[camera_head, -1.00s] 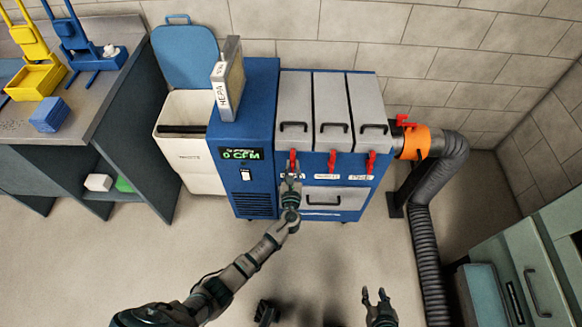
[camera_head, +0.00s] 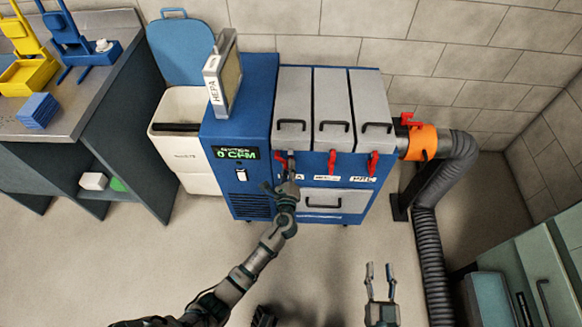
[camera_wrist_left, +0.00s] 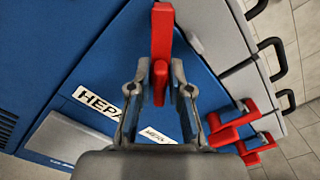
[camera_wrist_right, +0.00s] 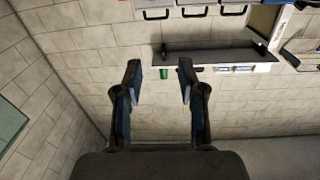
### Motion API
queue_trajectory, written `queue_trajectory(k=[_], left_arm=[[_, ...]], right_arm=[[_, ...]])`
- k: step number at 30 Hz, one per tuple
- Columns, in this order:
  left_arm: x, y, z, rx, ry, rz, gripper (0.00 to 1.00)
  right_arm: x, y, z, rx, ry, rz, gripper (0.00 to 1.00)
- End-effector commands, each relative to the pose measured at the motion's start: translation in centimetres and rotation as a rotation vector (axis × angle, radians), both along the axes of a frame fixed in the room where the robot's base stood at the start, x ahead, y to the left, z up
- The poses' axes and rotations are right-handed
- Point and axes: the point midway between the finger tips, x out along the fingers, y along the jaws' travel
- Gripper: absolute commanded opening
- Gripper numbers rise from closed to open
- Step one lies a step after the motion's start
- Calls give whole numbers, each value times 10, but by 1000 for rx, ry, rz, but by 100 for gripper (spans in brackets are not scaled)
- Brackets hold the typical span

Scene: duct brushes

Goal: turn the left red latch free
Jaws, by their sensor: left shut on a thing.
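The left red latch (camera_head: 281,159) is on the front of the blue filter cabinet (camera_head: 262,110), under the leftmost grey door. My left gripper (camera_head: 286,178) is at this latch and partly hides it. In the left wrist view the red latch (camera_wrist_left: 161,45) stands between the two fingers of my left gripper (camera_wrist_left: 159,78), which is shut on it. The middle red latch (camera_head: 332,163) and the right red latch (camera_head: 373,164) hang below their doors, apart from my grippers. My right gripper (camera_head: 380,272) is open and empty, low in front of the cabinet; its spread fingers (camera_wrist_right: 158,75) show in the right wrist view.
A HEPA filter box (camera_head: 222,78) stands on the cabinet top, and the display (camera_head: 236,154) reads 0 CFM. An orange collar (camera_head: 423,142) and a grey hose (camera_head: 428,240) are at the right. A white bin (camera_head: 183,160) and workbench (camera_head: 85,110) are at the left. Floor in front is clear.

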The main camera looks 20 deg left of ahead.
Motion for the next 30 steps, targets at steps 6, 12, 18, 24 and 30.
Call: queue_trajectory(k=[6, 12, 18, 24, 30], left_arm=[[-1, -1, -7, -202, -54, -4, 0], [-1, 0, -9, -379, -104, -1, 0], [-2, 1, -10, -535, -147, 0, 0], [-2, 1, -11, -651, -181, 0, 0], [-2, 1, -10, -720, -201, 0, 0]], right_arm=[[-1, 3, 24, 62, -198, 0, 40], [-10, 3, 48, 120, -381, -2, 40], [-23, 1, 67, 171, -539, -6, 40], [-35, -2, 80, 211, -654, -9, 40], [-44, -4, 87, 233, -724, -12, 40]])
